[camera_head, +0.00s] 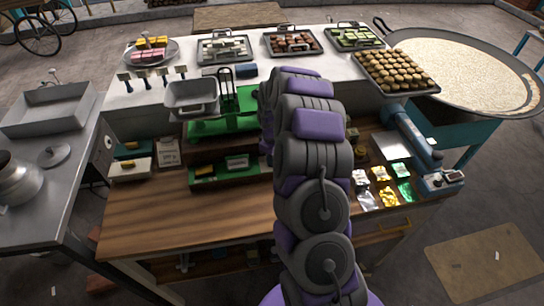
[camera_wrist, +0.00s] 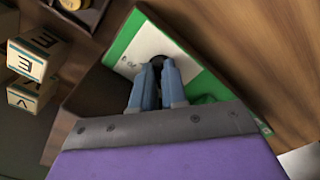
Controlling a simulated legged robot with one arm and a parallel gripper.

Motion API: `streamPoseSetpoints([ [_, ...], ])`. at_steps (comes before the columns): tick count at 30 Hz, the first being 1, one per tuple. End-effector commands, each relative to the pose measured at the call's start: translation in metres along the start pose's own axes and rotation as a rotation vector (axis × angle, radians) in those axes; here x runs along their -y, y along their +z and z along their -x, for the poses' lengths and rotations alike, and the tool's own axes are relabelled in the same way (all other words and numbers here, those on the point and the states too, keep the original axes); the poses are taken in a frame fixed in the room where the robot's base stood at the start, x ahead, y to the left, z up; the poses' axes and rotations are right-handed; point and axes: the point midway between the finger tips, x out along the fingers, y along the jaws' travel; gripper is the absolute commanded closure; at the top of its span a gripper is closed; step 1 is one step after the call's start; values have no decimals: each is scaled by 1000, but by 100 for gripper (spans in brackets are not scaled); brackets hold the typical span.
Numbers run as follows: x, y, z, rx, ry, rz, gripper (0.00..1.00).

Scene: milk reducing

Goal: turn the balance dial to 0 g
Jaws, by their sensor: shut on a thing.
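The green balance (camera_head: 222,127) stands on the far part of the wooden table, with a grey metal pan (camera_head: 192,97) at its left. In the wrist view I see a green panel (camera_wrist: 127,38) with a white plate (camera_wrist: 150,42) on it. A small dark round knob (camera_wrist: 157,60), likely the dial, sits on the plate. My gripper (camera_wrist: 158,69) has its two blue-grey fingers closed on this knob. The fingers hide most of it, and I cannot read any marks or its angle. In the head view my own arm hides the gripper and the knob.
Lettered blocks (camera_wrist: 36,55) lie left in the wrist view. A green tray (camera_head: 223,178) with small items is on the table before the balance. Foil packets (camera_head: 382,196) lie at the right. The table's front left (camera_head: 190,215) is clear.

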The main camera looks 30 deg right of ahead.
Motion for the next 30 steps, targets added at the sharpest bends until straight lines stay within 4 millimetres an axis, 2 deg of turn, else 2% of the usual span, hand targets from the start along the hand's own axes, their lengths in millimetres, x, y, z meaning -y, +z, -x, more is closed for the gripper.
streamPoseSetpoints([
  [10, -2, 0, 1, -3, 3, 155, 100],
  [28, -2, -1, 1, -3, 5, 190, 100],
  [29, -2, -1, 1, -3, 5, 190, 84],
  [30, -2, -1, 1, -2, 5, 189, 81],
])
